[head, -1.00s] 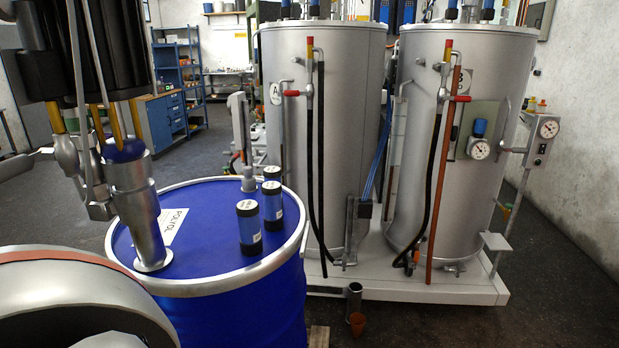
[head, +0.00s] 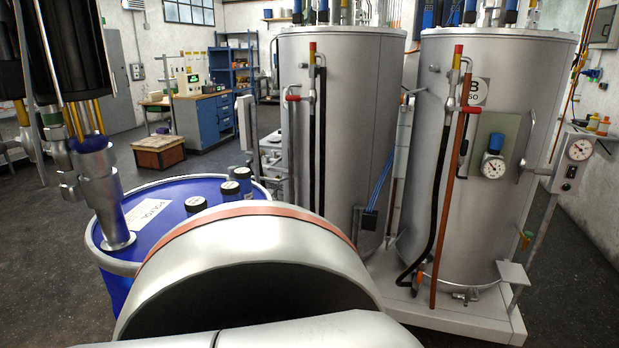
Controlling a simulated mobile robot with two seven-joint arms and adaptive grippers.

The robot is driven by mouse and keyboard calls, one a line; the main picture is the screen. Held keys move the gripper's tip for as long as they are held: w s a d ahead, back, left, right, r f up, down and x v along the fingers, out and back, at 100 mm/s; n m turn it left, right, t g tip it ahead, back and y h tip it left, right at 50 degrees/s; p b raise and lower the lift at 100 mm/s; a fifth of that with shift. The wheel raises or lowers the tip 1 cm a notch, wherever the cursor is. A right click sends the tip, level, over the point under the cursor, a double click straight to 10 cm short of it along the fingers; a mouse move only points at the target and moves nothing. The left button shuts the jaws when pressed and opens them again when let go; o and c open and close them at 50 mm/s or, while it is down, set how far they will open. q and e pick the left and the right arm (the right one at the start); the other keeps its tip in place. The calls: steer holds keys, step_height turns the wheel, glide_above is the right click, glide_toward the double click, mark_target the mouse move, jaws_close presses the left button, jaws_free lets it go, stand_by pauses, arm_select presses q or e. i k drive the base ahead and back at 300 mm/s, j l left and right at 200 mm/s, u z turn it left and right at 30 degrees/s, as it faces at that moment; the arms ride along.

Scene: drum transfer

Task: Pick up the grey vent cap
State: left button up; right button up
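The blue drum (head: 172,196) stands at the left in the head view, with a white label on its lid. My large pale arm link with an orange ring covers the near right of the drum. Neither of my grippers can be made out in this view, so none is seen at the cap.
A metal pump fitting (head: 112,212) stands on the lid's left side, below black cylinders. Two tall silver tanks, one at centre (head: 330,130) and one at right (head: 480,110), stand behind the drum with hoses and valves. A blue workbench (head: 205,122) stands at the back left. Floor at the far left is open.

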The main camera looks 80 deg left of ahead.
mark_target(230, 169)
steer(key=i+u, duration=0.6)
steer(key=u, duration=0.15)
steer(key=i+l+u, duration=0.2)
steer(key=u, duration=0.2)
steer(key=i+u, duration=0.25)
steer(key=u, duration=0.2)
steer(key=i+u, duration=0.2)
steer(key=u, duration=0.3)
steer(key=i+l+u, duration=0.15)
steer(key=u, duration=0.3)
steer(key=i+u, duration=0.2)
steer(key=u, duration=0.25)
steer(key=i+l+u, duration=0.2)
steer(key=u, duration=0.25)
steer(key=i+l+u, duration=0.15)
steer(key=u, duration=0.3)
steer(key=i+l+u, duration=0.15)
steer(key=u, duration=0.25)
steer(key=i+l+u, duration=0.1)
steer(key=u, duration=0.25)
steer(key=l+u, duration=0.4)
steer(key=i+j, duration=0.05)
